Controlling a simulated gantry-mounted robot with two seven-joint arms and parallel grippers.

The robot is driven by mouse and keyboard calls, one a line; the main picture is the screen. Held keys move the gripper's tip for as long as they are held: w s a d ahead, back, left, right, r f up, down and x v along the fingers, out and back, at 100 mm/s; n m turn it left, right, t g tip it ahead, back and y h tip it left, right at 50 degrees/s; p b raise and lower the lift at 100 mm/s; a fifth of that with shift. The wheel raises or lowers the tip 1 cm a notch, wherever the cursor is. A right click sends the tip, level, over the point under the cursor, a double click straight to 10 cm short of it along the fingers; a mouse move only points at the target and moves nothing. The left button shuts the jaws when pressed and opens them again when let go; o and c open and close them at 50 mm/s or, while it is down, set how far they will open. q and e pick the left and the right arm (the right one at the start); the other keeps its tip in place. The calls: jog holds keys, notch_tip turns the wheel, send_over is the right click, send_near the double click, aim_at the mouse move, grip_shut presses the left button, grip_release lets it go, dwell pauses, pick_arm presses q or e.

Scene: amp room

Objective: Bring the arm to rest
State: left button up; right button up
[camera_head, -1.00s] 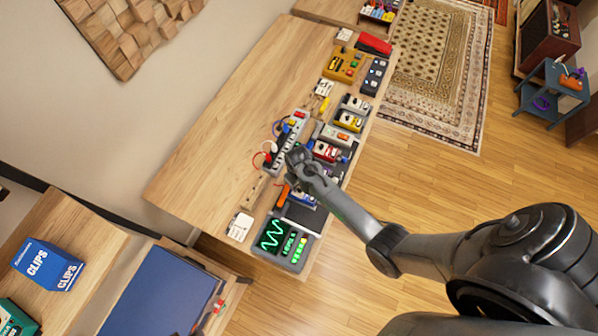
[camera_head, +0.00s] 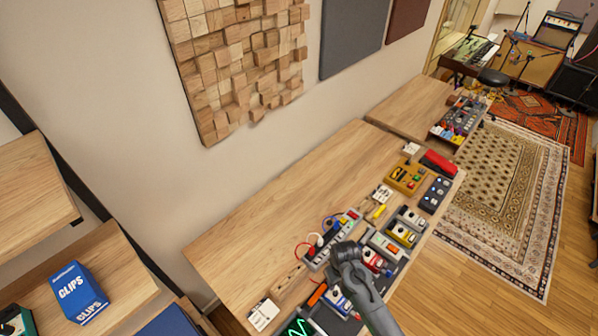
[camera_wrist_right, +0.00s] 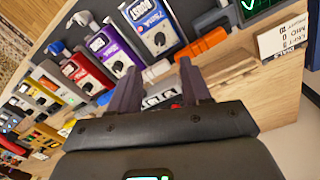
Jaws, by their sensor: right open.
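My right gripper (camera_head: 346,252) is above the pedal table (camera_head: 270,205) in the head view, close to the power strip (camera_head: 322,258) and the row of effect pedals. In the right wrist view its two dark fingers (camera_wrist_right: 160,84) are apart, and I see nothing held between them. Part of the power strip (camera_wrist_right: 160,96) shows beyond the fingers, partly hidden by the gripper body. My left gripper is not in view.
A blue pedal (camera_wrist_right: 152,32), a purple pedal (camera_wrist_right: 114,48) and a red pedal (camera_wrist_right: 86,73) stand near the fingers. An orange object (camera_wrist_right: 202,44) lies close by. A white card (camera_head: 263,314) stands at the near end. The table's left part is bare.

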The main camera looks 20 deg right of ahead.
jog(key=s+f+n+g+p, duration=0.1)
jog(key=s+f+p, duration=0.1)
jog(key=s, duration=1.5)
jog(key=a+r+t, duration=0.2)
jog(key=a+r, duration=0.1)
jog(key=r, duration=0.7)
jog(key=s+a+r+n+t+p, duration=0.1)
jog(key=a+r+t, duration=0.1)
jog(key=r, duration=0.9)
jog(key=shift+s+a+r+t, duration=0.15)
jog(key=shift+a+t, duration=0.15)
jog(key=shift+a, duration=0.4)
